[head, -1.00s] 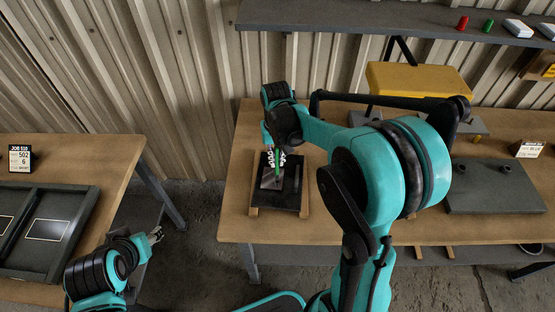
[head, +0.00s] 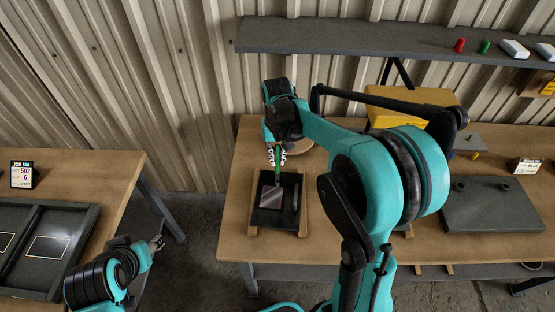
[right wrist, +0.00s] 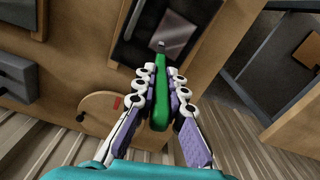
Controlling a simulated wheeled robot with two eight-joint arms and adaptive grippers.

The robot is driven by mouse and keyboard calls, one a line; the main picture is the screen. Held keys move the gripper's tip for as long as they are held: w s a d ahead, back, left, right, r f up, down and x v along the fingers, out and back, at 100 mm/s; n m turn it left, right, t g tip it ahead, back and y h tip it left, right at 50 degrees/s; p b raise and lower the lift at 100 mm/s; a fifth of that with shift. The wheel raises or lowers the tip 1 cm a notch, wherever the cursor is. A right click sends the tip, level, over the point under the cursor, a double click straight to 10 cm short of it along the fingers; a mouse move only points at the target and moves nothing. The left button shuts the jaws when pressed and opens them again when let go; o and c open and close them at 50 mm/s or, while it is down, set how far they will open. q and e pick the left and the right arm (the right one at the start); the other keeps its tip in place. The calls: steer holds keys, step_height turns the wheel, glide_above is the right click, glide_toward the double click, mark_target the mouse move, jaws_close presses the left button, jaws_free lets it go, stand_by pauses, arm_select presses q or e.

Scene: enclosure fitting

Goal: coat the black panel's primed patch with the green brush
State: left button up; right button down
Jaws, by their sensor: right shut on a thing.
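The black panel (head: 264,218) lies on the right-hand bench, its grey primed patch (head: 271,198) facing up. It also shows in the right wrist view (right wrist: 133,42), with the patch (right wrist: 181,38) near the top. My right gripper (head: 277,157) is shut on the green brush (head: 279,166), just beyond the panel's far edge. In the right wrist view the brush (right wrist: 160,92) points from between the fingers toward the patch. Its tip overlaps the patch's edge; I cannot tell whether it touches. My left gripper (head: 157,243) is away at the left, small in view, fingers seemingly apart and empty.
A round wooden piece (head: 299,145) lies behind the panel. A yellow box (head: 385,105) and a dark grey plate (head: 490,205) stand to the right, behind my right arm. A shelf (head: 390,40) crosses above. The left bench (head: 105,170) holds a dark framed tray (head: 85,245).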

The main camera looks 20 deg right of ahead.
steer(key=shift+s+r+p, duration=0.1)
steer(key=shift+r+p, duration=0.7)
steer(key=shift+r, duration=0.6)
